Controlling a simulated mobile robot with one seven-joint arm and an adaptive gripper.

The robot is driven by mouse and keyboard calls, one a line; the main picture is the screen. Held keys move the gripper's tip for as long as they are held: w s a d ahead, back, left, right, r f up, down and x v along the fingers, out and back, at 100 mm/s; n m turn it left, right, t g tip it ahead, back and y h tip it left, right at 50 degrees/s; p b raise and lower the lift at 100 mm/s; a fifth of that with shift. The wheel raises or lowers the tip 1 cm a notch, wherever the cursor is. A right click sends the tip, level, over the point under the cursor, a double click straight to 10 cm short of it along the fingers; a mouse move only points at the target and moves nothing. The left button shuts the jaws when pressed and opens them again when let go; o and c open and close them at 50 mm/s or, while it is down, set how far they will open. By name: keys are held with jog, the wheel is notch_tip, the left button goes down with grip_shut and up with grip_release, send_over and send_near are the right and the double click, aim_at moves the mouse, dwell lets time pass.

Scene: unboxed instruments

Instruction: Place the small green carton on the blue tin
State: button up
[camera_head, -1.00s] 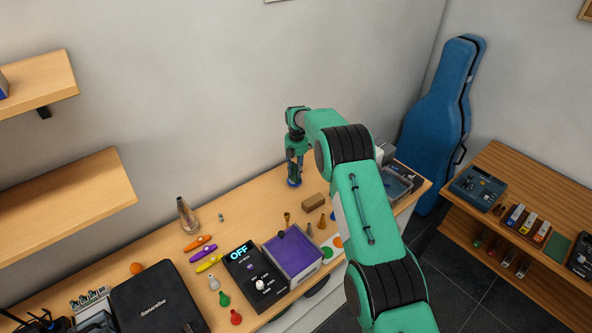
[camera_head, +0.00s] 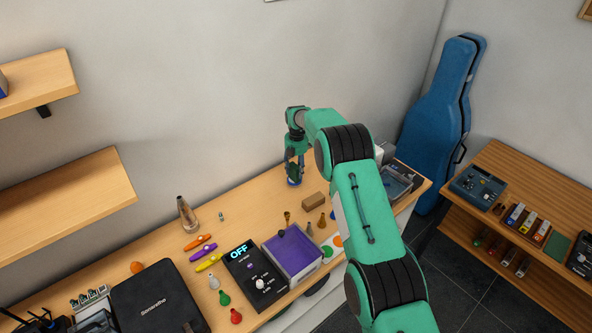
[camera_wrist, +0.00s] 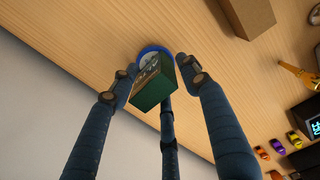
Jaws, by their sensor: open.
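The small green carton (camera_wrist: 153,84) shows in the wrist view between my gripper's fingers, with a gap on either side. It is over the blue tin (camera_wrist: 150,52), whose blue rim shows behind it. It appears to rest on the tin, but the contact is hidden. In the head view the blue tin (camera_head: 294,182) stands on the table directly below my gripper (camera_head: 293,168). My gripper also shows in the wrist view (camera_wrist: 155,78); its fingers are spread and apart from the carton. The carton is hard to make out in the head view.
A brown box (camera_head: 314,200) lies just right of the tin. A purple-lined tray (camera_head: 292,255), a black OFF device (camera_head: 255,276) and several small coloured pieces are nearer the front. The wall is close behind. Bare table lies left of the tin.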

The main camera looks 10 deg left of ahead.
notch_tip(320, 180, up, 12)
jog(key=b, duration=0.1)
dwell(0.6)
jog(key=shift+s+d, duration=0.1)
dwell(0.5)
jog(key=shift+r, duration=0.15)
